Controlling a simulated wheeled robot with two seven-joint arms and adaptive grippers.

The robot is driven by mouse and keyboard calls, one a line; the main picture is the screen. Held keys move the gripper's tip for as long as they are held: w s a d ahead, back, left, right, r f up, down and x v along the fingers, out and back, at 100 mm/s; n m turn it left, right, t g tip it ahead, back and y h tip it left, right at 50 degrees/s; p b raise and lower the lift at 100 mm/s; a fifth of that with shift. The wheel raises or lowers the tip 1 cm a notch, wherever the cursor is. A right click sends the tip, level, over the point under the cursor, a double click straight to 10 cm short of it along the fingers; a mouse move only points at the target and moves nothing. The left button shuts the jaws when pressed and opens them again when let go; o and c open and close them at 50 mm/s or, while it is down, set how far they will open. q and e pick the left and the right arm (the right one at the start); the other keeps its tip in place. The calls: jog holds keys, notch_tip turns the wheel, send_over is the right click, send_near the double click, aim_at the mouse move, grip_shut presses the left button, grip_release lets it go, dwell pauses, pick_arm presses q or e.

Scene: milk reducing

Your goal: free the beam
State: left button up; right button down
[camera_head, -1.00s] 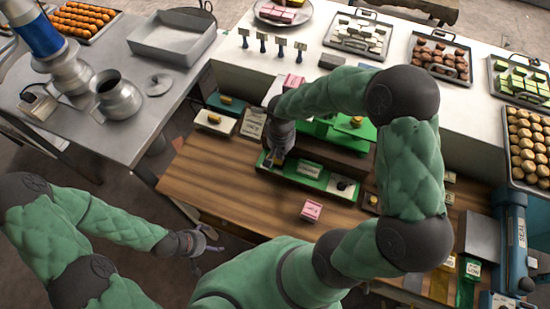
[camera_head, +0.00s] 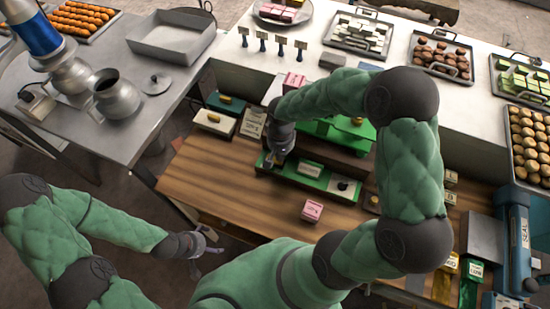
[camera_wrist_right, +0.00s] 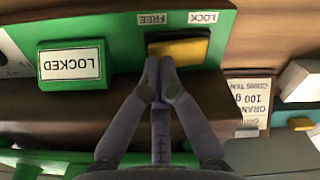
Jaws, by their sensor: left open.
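The balance's green base (camera_head: 330,181) lies on the wooden table. In the right wrist view its panel (camera_wrist_right: 122,30) bears a green block reading LOCKED (camera_wrist_right: 70,64) and a yellow tab (camera_wrist_right: 178,51) in a dark slot. The labels FREE (camera_wrist_right: 152,18) and LOCK (camera_wrist_right: 203,17) stand beside the slot. My right gripper (camera_wrist_right: 159,72) has its fingertips together at the edge of the yellow tab; I cannot tell whether they touch it. In the head view my right gripper (camera_head: 275,163) is at the base's left end. My left gripper (camera_head: 212,242) is open and empty, off the table's front edge.
A pink box (camera_head: 312,210) lies on the table in front of the base. A card reading 100 g (camera_wrist_right: 249,98) and small boxes lie near the gripper. A blue sealing machine (camera_head: 515,235) stands at the right. The table's front left is clear.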

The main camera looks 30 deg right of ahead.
jog(key=shift+f+b, duration=0.6)
jog(key=shift+f, duration=0.05)
dwell(0.3)
jog(key=shift+r, duration=0.1)
jog(key=shift+r+p, duration=2.35)
jog(key=shift+r, duration=1.1)
